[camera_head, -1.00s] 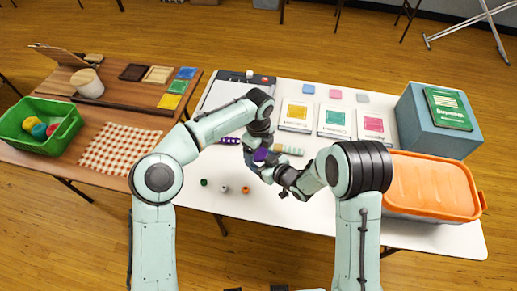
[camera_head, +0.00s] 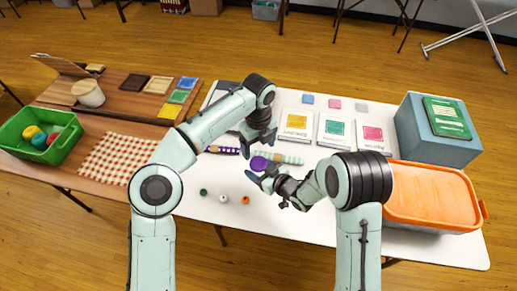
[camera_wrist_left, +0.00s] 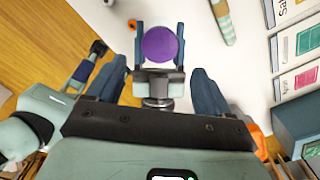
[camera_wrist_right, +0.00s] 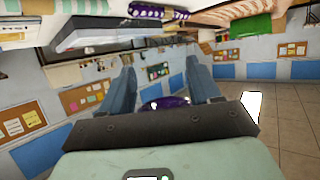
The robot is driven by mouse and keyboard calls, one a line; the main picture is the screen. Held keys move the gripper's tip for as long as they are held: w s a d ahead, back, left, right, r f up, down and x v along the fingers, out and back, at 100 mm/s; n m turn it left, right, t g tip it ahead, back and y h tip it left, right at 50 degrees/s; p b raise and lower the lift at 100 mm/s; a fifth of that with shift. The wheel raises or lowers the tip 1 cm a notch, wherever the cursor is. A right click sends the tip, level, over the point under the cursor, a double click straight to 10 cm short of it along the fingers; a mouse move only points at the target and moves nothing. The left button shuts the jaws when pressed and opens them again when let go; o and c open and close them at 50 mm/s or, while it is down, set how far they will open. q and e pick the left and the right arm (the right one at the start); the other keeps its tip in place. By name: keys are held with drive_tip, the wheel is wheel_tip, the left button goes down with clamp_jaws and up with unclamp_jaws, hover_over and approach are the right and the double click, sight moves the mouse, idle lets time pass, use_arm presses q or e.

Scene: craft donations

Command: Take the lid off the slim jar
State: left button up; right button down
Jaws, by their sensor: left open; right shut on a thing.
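A round, flat purple top (camera_head: 259,163) sits between the fingers of my right gripper (camera_head: 257,173), in front of the table's middle. It is most likely the slim jar's lid; the jar's body below it is hidden. The left wrist view shows the purple disc (camera_wrist_left: 160,44) from above, with a right finger on each side. The right wrist view shows a dark purple shape (camera_wrist_right: 170,102) between the fingers. My left gripper (camera_head: 258,146) is open and empty, above and apart from the purple top.
A purple spotted roll (camera_head: 222,150) and a striped roll (camera_head: 277,158) lie behind. Small green (camera_head: 203,191), white (camera_head: 223,198) and orange (camera_head: 245,200) pieces stand near the front edge. An orange-lidded bin (camera_head: 430,193) and a blue box (camera_head: 425,140) are right.

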sight(258, 163)
use_arm(q)
wheel_tip(258, 163, down, 8)
drive_tip(key=shift+r, duration=0.15)
drive_tip(key=shift+c, duration=0.3)
drive_tip(key=c, duration=1)
drive_tip(key=shift+n, duration=1.7)
drive_tip(key=o, duration=1.1)
drive_tip(key=shift+o, duration=0.2)
drive_tip(key=shift+r, duration=0.2)
